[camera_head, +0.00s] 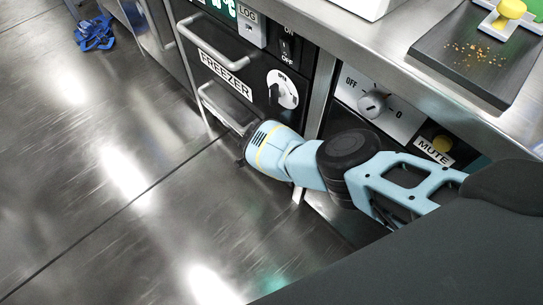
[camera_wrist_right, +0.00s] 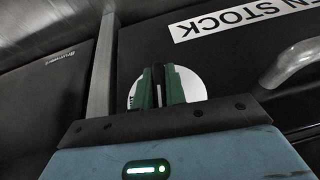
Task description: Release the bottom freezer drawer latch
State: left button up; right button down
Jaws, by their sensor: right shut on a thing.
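The freezer's bottom drawer latch shows in the right wrist view as a white round dial (camera_wrist_right: 191,84) on a dark drawer front, with a dark upright grip at its middle. My right gripper (camera_wrist_right: 159,82) has its green fingers closed on that grip, one on each side. The fingers hide much of the dial. In the head view, my right arm reaches down to the lower freezer drawer, and its wrist hides the latch and the fingertips. The lower drawer's bar handle (camera_head: 222,112) shows just left of the wrist. My left gripper is not in view.
Above is the upper drawer, labelled FREEZER, with a bar handle (camera_head: 207,46) and a white dial (camera_head: 283,89). A panel with a knob (camera_head: 373,104) and the counter edge lie to the right. A blue item (camera_head: 94,34) lies on the floor; the floor is otherwise clear.

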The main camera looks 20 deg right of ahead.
jog(key=shift+d+g+b, duration=0.3)
jog(key=shift+g+b, duration=0.2)
jog(key=c, duration=1.5)
grip_release()
jog(key=shift+r, duration=0.1)
jog(key=shift+o, duration=0.3)
jog(key=shift+a, duration=0.15)
jog(key=w+p+v, duration=0.1)
jog(key=p+v, duration=0.3)
jog(key=v, duration=0.3)
jog(key=shift+s+a+r+p, duration=0.25)
jog(key=shift+s+r+p, duration=0.1)
jog(key=shift+s, duration=0.2)
